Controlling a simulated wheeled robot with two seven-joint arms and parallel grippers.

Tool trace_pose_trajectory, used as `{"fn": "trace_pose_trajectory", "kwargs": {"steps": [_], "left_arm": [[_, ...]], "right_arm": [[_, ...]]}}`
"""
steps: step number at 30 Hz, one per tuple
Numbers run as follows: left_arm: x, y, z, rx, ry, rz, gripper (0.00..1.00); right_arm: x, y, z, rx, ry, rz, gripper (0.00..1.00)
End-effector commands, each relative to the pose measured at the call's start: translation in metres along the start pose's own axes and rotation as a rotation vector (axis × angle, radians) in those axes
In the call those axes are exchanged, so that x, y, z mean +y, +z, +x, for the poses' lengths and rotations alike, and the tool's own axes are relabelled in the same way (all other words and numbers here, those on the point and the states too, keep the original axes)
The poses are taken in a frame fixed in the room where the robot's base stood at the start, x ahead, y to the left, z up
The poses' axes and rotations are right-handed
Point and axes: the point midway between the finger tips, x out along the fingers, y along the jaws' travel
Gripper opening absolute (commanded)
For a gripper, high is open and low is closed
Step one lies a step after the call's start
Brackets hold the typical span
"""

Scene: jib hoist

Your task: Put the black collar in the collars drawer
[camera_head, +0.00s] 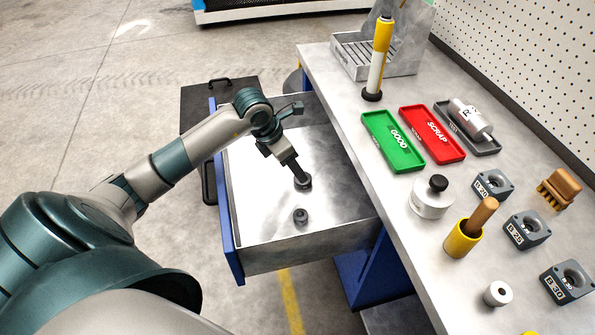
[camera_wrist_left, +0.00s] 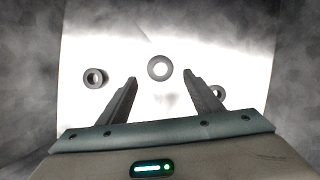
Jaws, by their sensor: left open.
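The collars drawer (camera_head: 310,245) is pulled out from under the bench, with a bright metal inside and a blue front. A dark collar (camera_head: 303,182) lies on its floor right by my left gripper (camera_head: 297,172). A second dark collar (camera_head: 300,216) lies nearer the front of the picture. I cannot tell which ring is the task's black collar.
On the bench stand a green tray (camera_head: 393,142), a red tray (camera_head: 432,134), a white cylinder with a black knob (camera_head: 432,200), a yellow cup (camera_head: 463,239), a white collar (camera_head: 497,293) and grey blocks (camera_head: 527,230). The bench edge runs beside the drawer.

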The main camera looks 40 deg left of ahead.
Motion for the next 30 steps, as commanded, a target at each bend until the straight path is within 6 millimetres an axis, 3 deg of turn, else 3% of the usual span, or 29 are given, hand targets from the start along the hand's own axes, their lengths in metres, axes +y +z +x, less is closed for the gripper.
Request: {"fn": "trace_pose_trajectory", "kwargs": {"steps": [6,12,30], "left_arm": [[0.001,0.000,-0.038,0.000,0.002,0.002,0.59],[0.000,0.000,-0.055,0.000,0.001,0.001,0.59],[0.000,0.000,-0.059,0.001,0.000,0.000,0.59]], "right_arm": [[0.000,-0.001,0.000,0.001,0.000,0.000,0.31],[0.000,-0.004,-0.004,0.010,0.000,0.000,0.31],[-0.001,0.003,-0.002,-0.004,-0.001,0.000,0.31]]}}
